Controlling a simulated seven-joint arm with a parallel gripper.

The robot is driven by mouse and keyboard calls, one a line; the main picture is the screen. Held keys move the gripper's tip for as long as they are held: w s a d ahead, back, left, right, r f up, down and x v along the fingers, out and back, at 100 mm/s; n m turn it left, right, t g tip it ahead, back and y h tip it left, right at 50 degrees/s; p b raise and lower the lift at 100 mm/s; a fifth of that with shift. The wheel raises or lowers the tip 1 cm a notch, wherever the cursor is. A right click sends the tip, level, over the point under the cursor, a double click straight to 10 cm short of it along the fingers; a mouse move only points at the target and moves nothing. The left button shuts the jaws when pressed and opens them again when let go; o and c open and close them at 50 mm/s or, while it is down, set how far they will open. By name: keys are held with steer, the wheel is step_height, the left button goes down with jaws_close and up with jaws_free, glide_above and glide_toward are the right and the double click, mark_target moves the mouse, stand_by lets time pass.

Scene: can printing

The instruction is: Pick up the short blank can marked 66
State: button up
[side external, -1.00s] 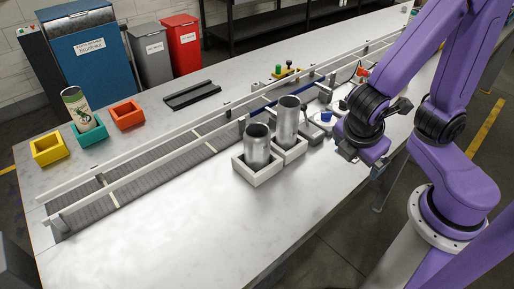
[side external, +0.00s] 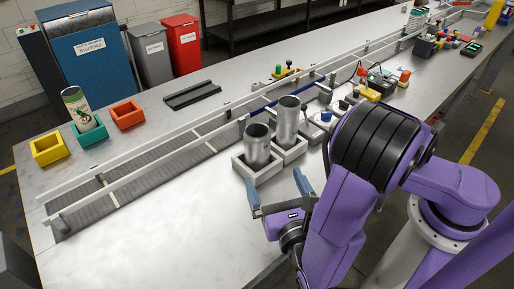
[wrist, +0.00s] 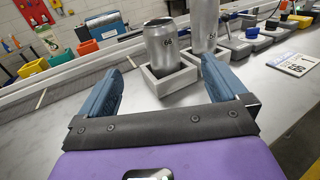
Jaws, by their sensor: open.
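The short blank can (side external: 257,146) is bare silver metal and stands upright in a square white holder (side external: 247,175). In the wrist view the can (wrist: 164,47) shows the mark 66, and its holder (wrist: 176,84) lies beyond my fingertips. A taller silver can (side external: 288,121) stands in a holder just behind and to the right; it also shows in the wrist view (wrist: 205,26). My gripper (side external: 276,188) is open and empty, in front of the short can's holder and apart from it. In the wrist view the can appears between my two blue fingers (wrist: 170,82).
A conveyor with white rails (side external: 160,165) runs behind the holders. Yellow (side external: 48,150), teal (side external: 90,136) and orange (side external: 127,115) boxes stand beyond it; a printed can (side external: 76,104) stands in the teal one. A card marked 66 (wrist: 292,64) lies right of the holders. The front-left table is clear.

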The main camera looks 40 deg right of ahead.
mark_target(261, 147)
steer(key=x, duration=1)
steer(key=shift+w+d, duration=0.2)
steer(key=shift+d, duration=0.05)
steer(key=shift+x, duration=3.2)
steer(key=shift+f, duration=0.15)
steer(key=c, duration=1)
